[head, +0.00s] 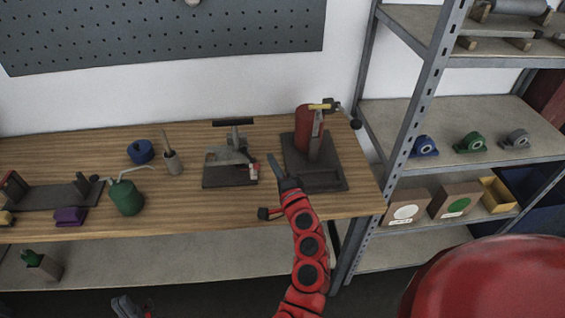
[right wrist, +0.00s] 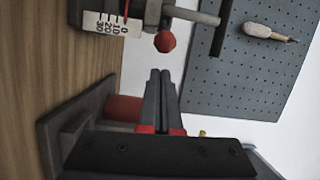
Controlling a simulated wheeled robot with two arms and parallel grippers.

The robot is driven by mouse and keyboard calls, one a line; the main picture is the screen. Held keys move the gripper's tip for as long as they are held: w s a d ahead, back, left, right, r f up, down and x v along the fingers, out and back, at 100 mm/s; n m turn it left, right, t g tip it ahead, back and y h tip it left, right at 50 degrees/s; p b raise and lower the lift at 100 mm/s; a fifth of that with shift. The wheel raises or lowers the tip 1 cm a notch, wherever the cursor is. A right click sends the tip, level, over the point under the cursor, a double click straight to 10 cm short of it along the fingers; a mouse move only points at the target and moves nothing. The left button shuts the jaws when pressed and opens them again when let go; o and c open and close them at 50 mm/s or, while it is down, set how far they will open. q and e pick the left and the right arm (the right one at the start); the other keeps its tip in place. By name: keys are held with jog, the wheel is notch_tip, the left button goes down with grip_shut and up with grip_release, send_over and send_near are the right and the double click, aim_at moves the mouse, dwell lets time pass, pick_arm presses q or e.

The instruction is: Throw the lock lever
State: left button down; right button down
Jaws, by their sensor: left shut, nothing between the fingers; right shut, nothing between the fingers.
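A grey fixture with a dark base plate (head: 228,180) and a black crossbar on top stands on the bench. In the right wrist view its white scale plate (right wrist: 105,22) with a red pointer shows, and a red ball knob (right wrist: 165,41), probably the lock lever's end. My right gripper (head: 272,157) is shut and empty, just right of this fixture. In the right wrist view its fingertips (right wrist: 160,74) point towards the red knob, with a gap between. My left gripper (head: 124,304) is shut and empty, low at the bottom edge, in front of the bench.
A stand with a red cylinder (head: 303,128) is close to the right of my right gripper. A green can (head: 126,198), a blue round piece (head: 141,151) and a purple block (head: 70,216) are to the left. A metal shelf (head: 430,175) borders the bench's right end.

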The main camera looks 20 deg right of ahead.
aim_at(259, 168)
jog(key=shift+s+a, duration=0.2)
jog(key=shift+a, duration=0.3)
jog(key=shift+s+a, duration=0.2)
jog(key=shift+a, duration=0.3)
jog(key=shift+s+a+m+h+p, duration=0.15)
jog(key=shift+a+m+h+p, duration=0.25)
jog(key=shift+a+h, duration=0.2)
jog(key=shift+s+a+m+h+p, duration=0.15)
jog(key=shift+a+m+h+p, duration=0.2)
jog(key=shift+a+h, duration=0.2)
jog(key=shift+f, duration=0.15)
jog(key=shift+d, duration=0.1)
